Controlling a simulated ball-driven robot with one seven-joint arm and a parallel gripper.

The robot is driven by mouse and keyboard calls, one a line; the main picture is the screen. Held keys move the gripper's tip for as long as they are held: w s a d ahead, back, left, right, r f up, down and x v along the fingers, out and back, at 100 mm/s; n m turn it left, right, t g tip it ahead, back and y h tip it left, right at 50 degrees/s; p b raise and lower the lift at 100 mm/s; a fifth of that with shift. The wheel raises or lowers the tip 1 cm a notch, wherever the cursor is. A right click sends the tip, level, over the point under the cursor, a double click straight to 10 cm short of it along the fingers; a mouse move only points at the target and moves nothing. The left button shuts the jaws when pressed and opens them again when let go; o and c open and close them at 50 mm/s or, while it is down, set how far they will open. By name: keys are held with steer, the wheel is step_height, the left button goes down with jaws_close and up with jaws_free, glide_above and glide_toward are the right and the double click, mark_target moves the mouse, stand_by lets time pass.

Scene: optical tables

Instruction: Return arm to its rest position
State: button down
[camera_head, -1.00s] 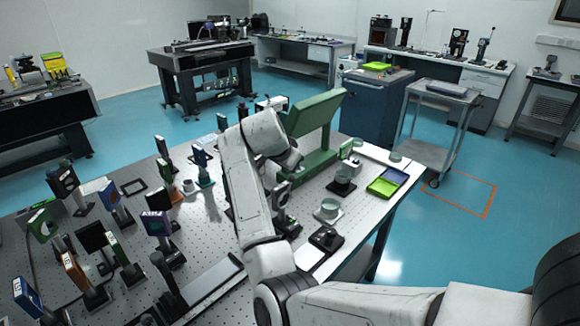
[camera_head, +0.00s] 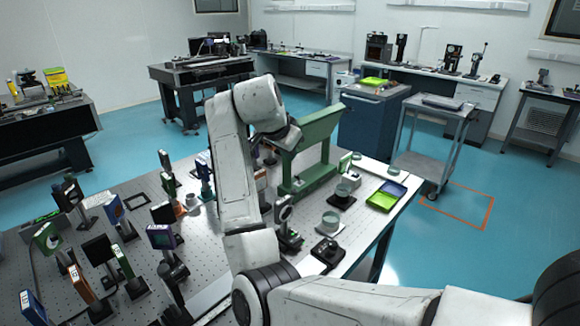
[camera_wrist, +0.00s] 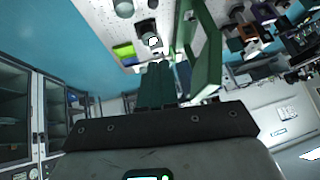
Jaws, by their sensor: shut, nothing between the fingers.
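My white arm (camera_head: 232,165) rises from the lower middle of the head view, over the perforated optical table (camera_head: 75,215), and bends near its top. My gripper (camera_wrist: 157,66) shows in the wrist view as two dark fingers side by side, shut with nothing between them. In the head view the arm's end lies close to the green stand (camera_head: 312,130) and partly overlaps it; I cannot tell the exact gap. The stand (camera_wrist: 207,55) also shows in the wrist view, just right of the fingers.
Many small optic mounts stand on the table's left side. A yellow-green and blue tray (camera_head: 382,201) lies near its right edge, with round glass-topped mounts (camera_head: 330,222) beside it. A grey cart (camera_head: 434,150) stands beyond; the blue floor at right is open.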

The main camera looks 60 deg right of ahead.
steer(key=shift+s+a+r, duration=0.1)
steer(key=shift+a+r, duration=0.15)
steer(key=shift+r, duration=0.4)
steer(key=s+a+f+n+t+y, duration=0.1)
steer(key=s+a+f+n, duration=0.1)
steer(key=a+f+n, duration=0.45)
steer(key=s+a+f+n+y, duration=0.15)
steer(key=a+f, duration=0.25)
steer(key=f, duration=0.6)
steer(key=s+a+f+n+t, duration=0.1)
steer(key=s+a+f+n, duration=0.15)
steer(key=a+f, duration=0.4)
steer(key=s+a+f+n+g+y+b, duration=0.1)
steer(key=s+a+f+n+y, duration=0.3)
steer(key=s+a+f+n, duration=0.5)
steer(key=s+a+f, duration=0.3)
steer(key=s+a, duration=0.3)
steer(key=s, duration=0.1)
steer(key=shift+f+y, duration=0.25)
steer(key=shift+y, duration=0.1)
